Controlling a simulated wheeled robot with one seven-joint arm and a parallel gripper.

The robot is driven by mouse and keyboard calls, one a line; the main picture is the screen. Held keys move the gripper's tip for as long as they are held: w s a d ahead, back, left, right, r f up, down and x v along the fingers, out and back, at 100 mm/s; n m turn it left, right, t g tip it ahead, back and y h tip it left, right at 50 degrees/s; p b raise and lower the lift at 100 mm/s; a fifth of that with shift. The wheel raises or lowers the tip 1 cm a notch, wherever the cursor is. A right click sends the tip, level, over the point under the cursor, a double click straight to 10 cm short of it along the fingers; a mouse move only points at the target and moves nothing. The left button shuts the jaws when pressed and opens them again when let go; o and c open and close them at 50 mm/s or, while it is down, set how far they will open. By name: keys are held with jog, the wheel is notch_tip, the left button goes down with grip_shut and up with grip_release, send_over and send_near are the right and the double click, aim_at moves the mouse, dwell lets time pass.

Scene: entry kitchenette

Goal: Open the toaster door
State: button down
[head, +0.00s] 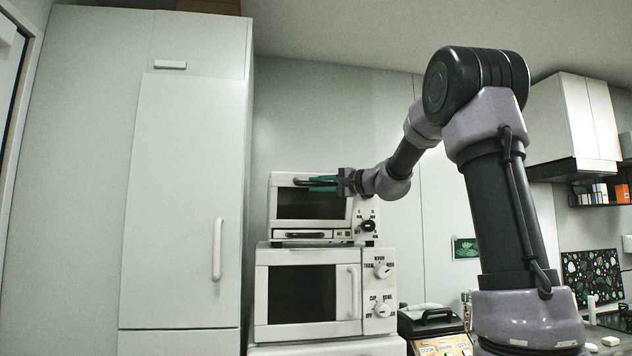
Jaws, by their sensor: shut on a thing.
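The door looks upright and shut, though a slight gap would be too small to tell. My gripper (308,183) reaches in from the right, with its fingers across the upper edge of the door. It is shut on the door's handle, which the fingers mostly hide.
The white microwave (260,300) below has a vertical handle and two knobs. A tall white cabinet (185,190) stands close on the left. A dark-lidded appliance (430,320) is on the counter to the right. My arm crosses the right half of the view.

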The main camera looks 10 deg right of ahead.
jog(key=s+f+n+t+y, duration=0.1)
jog(key=s+f+n+y, duration=0.3)
jog(key=f, duration=0.9)
jog(key=shift+s+n, duration=0.7)
jog(key=shift+s, duration=0.55)
jog(key=c, duration=0.8)
grip_release()
jog(key=shift+o, duration=0.2)
jog(key=shift+d+f, duration=0.1)
jog(key=v, duration=1)
jog(key=shift+s+f, duration=0.2)
jog(key=shift+f, duration=0.1)
